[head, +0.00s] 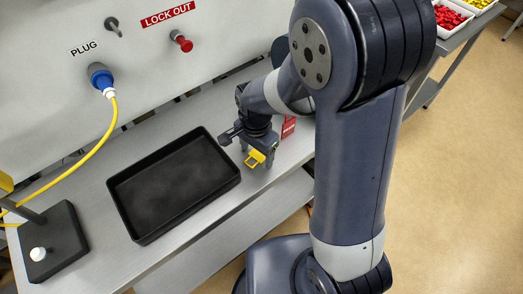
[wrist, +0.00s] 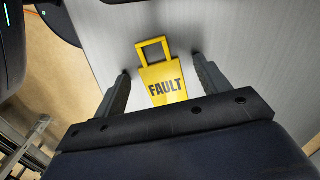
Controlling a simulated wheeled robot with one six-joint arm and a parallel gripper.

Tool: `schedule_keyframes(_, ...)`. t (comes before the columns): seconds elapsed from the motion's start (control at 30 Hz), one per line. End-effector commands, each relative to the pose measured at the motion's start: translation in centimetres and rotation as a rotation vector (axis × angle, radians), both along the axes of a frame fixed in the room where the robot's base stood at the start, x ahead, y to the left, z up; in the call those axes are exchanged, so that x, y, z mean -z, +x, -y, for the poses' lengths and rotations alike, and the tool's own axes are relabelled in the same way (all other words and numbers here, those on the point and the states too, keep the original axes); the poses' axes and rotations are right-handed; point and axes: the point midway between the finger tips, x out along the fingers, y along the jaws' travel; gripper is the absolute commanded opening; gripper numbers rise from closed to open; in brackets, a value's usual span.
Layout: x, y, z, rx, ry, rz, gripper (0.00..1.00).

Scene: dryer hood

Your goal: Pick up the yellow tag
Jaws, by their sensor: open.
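The yellow tag (wrist: 166,88) lies on the grey metal bench in the wrist view. It has a square loop handle at its far end and the word FAULT in black. My gripper (wrist: 163,82) is open, with one finger on each side of the tag and a gap showing on both sides. In the head view, the tag (head: 255,159) shows partly under my gripper (head: 258,155). The height of the fingertips over the bench is hard to judge.
A black tray (head: 172,185) sits on the bench left of my gripper. A red tag (head: 289,127) is just right of it. The panel behind has a blue plug (head: 101,78) with a yellow cable and a red lock-out knob (head: 181,40). A black stand (head: 52,243) is at far left.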

Motion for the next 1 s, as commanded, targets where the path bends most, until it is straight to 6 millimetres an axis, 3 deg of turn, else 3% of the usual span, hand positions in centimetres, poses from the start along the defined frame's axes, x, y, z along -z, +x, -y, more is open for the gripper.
schedule_keyframes(0.27, 0.14, 0.02, -0.01, 0.0, 0.0, 0.0, 0.7)
schedule_keyframes(0.87, 0.09, 0.01, -0.01, 0.0, 0.0, 0.0, 0.21)
schedule_keyframes(1.0, 0.09, 0.01, -0.01, 0.0, 0.0, 0.0, 0.2)
